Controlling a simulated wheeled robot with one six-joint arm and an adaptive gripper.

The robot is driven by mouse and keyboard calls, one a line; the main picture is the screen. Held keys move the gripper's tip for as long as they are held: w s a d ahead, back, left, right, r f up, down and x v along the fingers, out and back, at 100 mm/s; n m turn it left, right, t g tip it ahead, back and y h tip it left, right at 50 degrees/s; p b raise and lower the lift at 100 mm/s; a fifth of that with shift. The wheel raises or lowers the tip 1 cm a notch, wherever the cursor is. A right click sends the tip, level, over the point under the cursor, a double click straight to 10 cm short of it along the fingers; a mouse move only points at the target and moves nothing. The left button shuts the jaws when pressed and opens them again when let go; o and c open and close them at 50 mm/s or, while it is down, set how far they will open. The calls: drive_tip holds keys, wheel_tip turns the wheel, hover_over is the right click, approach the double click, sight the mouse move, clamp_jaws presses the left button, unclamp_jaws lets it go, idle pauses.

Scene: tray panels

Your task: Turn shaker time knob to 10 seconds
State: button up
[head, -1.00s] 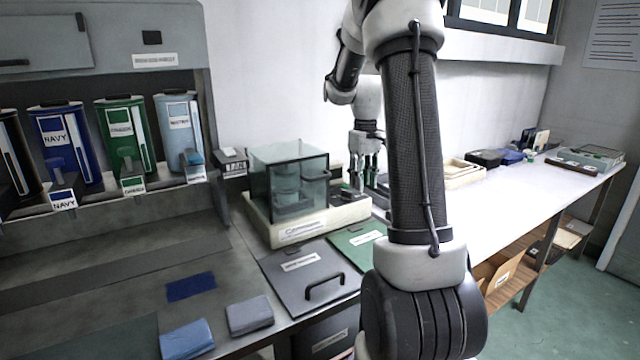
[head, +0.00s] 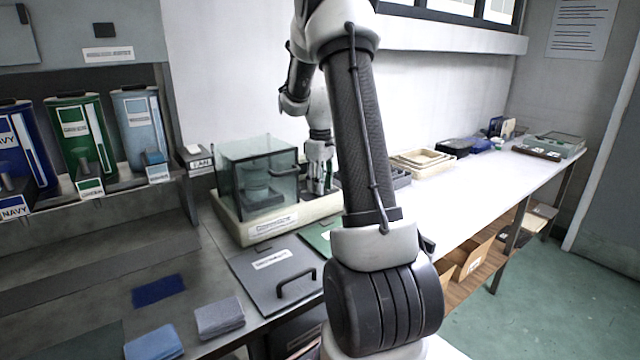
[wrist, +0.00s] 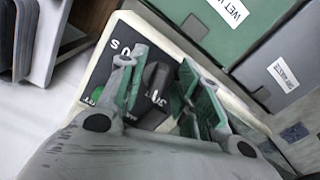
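The shaker has a clear greenish cover (head: 250,185) on a cream base (head: 228,232), at the middle left of the head view. In the wrist view, its dark control panel (wrist: 97,72) carries white markings, "30" among them, and green patches. A dark knob (wrist: 158,78) stands on it. My gripper (wrist: 160,75) has its fingers apart, one on each side of the knob. Contact with the knob cannot be made out. In the head view my gripper (head: 318,190) is right of the cover, and the knob is hidden. The knob's exact setting cannot be read.
A grey lidded panel with a handle (head: 275,275) and a green panel (head: 317,236) lie in front of the shaker. Labelled canisters (head: 80,135) stand at left. Cream trays (head: 422,163) are right of my arm. The white bench (head: 455,205) beyond is mostly clear.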

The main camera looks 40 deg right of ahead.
clamp_jaws()
drive_tip(key=shift+m, duration=0.3)
drive_tip(key=m, duration=0.3)
drive_tip(key=shift+a, duration=0.15)
drive_tip(key=m, duration=0.4)
drive_tip(key=shift+a, duration=0.15)
drive_tip(key=m, duration=0.5)
drive_tip(key=shift+w+a, duration=0.15)
drive_tip(key=shift+a, duration=0.05)
drive_tip(key=m, duration=0.6)
drive_tip(key=shift+w+a, duration=0.1)
drive_tip(key=shift+w, duration=0.1)
